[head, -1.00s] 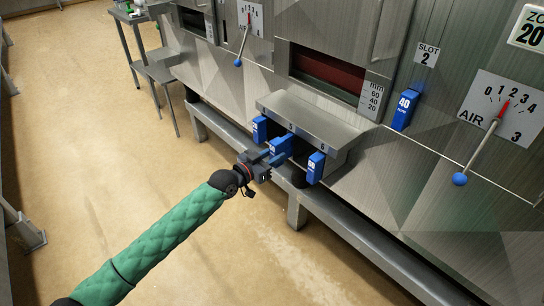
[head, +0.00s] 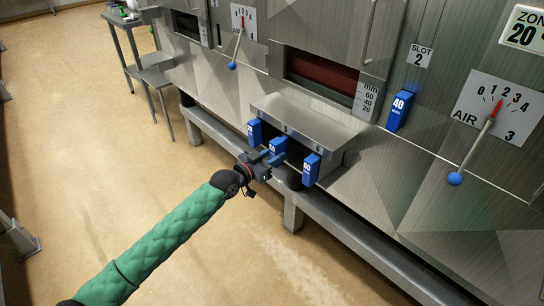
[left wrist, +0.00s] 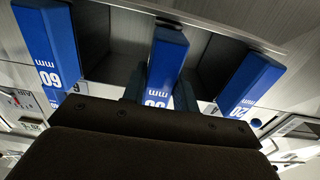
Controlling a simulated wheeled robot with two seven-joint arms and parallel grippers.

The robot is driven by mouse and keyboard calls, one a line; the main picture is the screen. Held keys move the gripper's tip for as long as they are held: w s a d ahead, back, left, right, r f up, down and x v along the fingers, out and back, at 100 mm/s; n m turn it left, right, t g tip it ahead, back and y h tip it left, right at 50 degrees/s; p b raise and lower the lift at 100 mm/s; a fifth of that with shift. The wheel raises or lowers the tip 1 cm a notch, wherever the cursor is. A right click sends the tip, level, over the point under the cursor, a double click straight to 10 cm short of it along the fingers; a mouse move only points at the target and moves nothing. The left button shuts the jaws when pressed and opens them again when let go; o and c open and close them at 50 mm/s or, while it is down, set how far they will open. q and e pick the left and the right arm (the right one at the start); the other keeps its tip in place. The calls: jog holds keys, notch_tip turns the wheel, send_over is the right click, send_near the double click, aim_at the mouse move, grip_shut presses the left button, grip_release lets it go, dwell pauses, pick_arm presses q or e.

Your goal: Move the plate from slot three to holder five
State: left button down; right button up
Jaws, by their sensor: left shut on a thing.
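A blue plate (head: 279,147) stands in the middle holder, marked 5, of the steel rack (head: 300,115). My left gripper (head: 271,157) is shut on its front end. In the left wrist view the same plate (left wrist: 166,62) sits between the dark fingers (left wrist: 158,92), and its number is partly hidden. Another blue plate (head: 254,132) stands in the holder to the left, and one marked 60 (head: 311,170) in the holder marked 6. A blue plate marked 40 (head: 400,110) is at the slot labelled 2 (head: 421,55). I see no slot three label. My right gripper is out of view.
An air lever (head: 474,150) with a blue knob hangs right of the slot 2 plate. A steel rail (head: 340,225) runs below the rack. A metal side table (head: 150,70) stands at the upper left.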

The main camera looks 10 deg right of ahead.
pick_arm(q)
jog(key=shift+x, duration=0.9)
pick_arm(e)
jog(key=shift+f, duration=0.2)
pick_arm(q)
jog(key=c, duration=1)
grip_release()
jog(key=shift+r, duration=0.1)
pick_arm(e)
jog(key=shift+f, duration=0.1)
pick_arm(q)
jog(key=b+v, duration=0.1)
jog(key=v, duration=0.4)
jog(key=shift+s+a, duration=0.2)
jog(key=shift+a, duration=0.05)
jog(key=shift+v, duration=1.1)
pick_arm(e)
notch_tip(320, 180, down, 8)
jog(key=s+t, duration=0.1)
